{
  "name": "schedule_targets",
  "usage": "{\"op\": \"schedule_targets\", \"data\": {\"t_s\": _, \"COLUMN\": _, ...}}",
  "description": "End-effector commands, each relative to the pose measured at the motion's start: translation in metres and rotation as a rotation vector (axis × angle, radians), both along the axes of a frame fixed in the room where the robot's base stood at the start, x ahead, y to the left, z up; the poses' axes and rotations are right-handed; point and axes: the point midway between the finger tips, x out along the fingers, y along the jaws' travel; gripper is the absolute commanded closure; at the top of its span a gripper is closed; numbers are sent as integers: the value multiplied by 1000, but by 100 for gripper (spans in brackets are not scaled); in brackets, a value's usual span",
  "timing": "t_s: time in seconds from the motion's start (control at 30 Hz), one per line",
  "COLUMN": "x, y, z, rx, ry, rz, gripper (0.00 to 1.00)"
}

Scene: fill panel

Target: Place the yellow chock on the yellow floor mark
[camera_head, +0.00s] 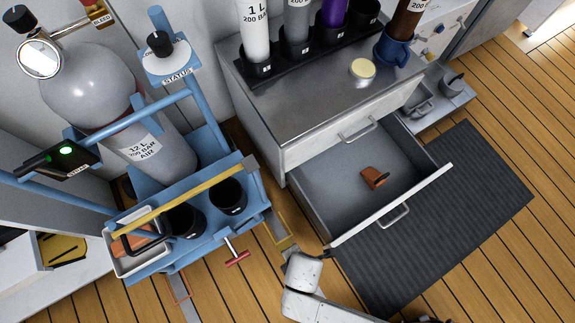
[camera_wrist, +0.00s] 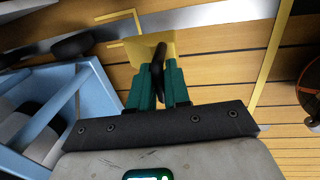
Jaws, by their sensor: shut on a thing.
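The yellow chock (camera_wrist: 139,48) is between the green fingers of my gripper (camera_wrist: 159,70) in the wrist view, with a dark loop handle upright between them. My gripper is shut on it, above the plank floor. Yellow lines on the floor show right of the chock (camera_wrist: 267,62) and at the upper left (camera_wrist: 118,14); I cannot tell how they join. In the head view a yellow floor mark (camera_head: 273,214) lies beside the blue trolley, partly hidden. My gripper and the chock cannot be made out there.
The blue trolley (camera_head: 215,160) with a gas cylinder (camera_head: 90,85) stands at left, its red-handled pin (camera_head: 237,258) jutting out. An open drawer (camera_head: 335,205) holds an orange-brown chock (camera_head: 374,177). A dark mat (camera_head: 470,205) lies right. A round dark object (camera_wrist: 309,88) is at the wrist view's right edge.

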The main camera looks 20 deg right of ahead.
Motion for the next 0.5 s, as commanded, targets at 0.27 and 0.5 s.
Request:
{"op": "schedule_targets", "data": {"t_s": 0.27, "x": 64, "y": 11, "z": -34, "rx": 2, "ry": -4, "rz": -1, "gripper": 100}}
{"op": "schedule_targets", "data": {"t_s": 0.5, "x": 92, "y": 14, "z": -72, "rx": 0, "ry": 0, "rz": -1, "gripper": 100}}
